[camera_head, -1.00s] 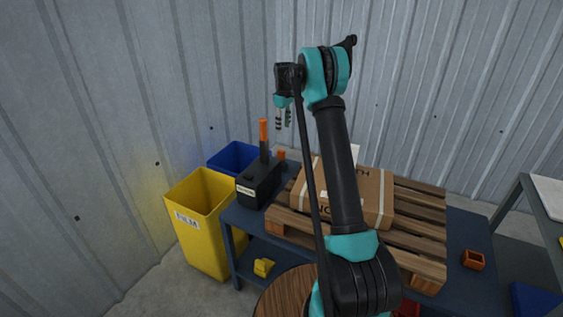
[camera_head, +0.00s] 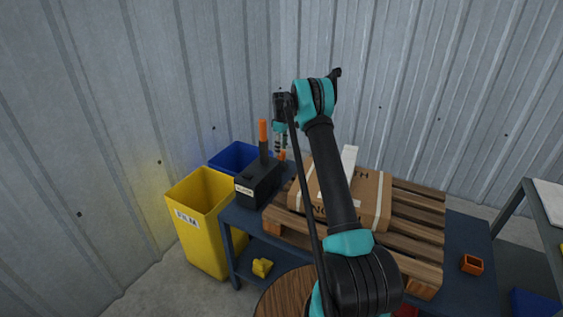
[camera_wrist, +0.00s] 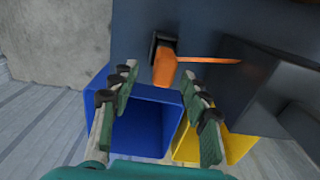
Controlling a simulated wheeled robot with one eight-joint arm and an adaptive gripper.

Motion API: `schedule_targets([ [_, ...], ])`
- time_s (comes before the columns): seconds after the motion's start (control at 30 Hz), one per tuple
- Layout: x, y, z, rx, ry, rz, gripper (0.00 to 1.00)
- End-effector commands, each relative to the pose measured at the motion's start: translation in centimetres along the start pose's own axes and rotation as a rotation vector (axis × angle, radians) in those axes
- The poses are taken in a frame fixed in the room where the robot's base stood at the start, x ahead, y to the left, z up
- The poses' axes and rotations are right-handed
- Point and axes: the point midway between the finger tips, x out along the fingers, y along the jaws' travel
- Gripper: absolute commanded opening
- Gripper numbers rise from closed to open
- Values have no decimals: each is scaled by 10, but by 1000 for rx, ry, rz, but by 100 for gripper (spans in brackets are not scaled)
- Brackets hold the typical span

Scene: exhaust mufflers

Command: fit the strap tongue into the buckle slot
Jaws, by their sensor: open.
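My gripper (camera_head: 280,146) is open and empty, pointing down beside the black box-shaped tool (camera_head: 258,183) with its upright orange handle (camera_head: 263,132). A small orange piece (camera_head: 283,155) is just below the fingertips. In the wrist view, my gripper (camera_wrist: 160,82) has its fingers apart, with an orange piece on a black mount (camera_wrist: 163,66) between and beyond them. A cardboard box (camera_head: 370,197) with white straps lies on the wooden pallet (camera_head: 418,215). A white strip (camera_head: 349,158) stands up behind its top. My arm hides part of the box. I cannot make out the buckle slot.
A yellow bin (camera_head: 196,225) and a blue bin (camera_head: 233,156) stand left of the dark blue table (camera_head: 482,240). A small orange open box (camera_head: 472,264) is on the table's right. A round wooden top (camera_head: 280,295) is in front.

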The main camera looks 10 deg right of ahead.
Motion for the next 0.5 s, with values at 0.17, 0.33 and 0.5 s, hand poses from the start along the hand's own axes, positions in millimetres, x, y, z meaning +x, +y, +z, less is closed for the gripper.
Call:
schedule_targets([
  [0.17, 12, 0, 0, 0, 0, 0, 47],
  [0.33, 22, -2, 1, 0, 0, 0, 47],
  [0.5, 46, -5, 3, 0, 0, 0, 47],
])
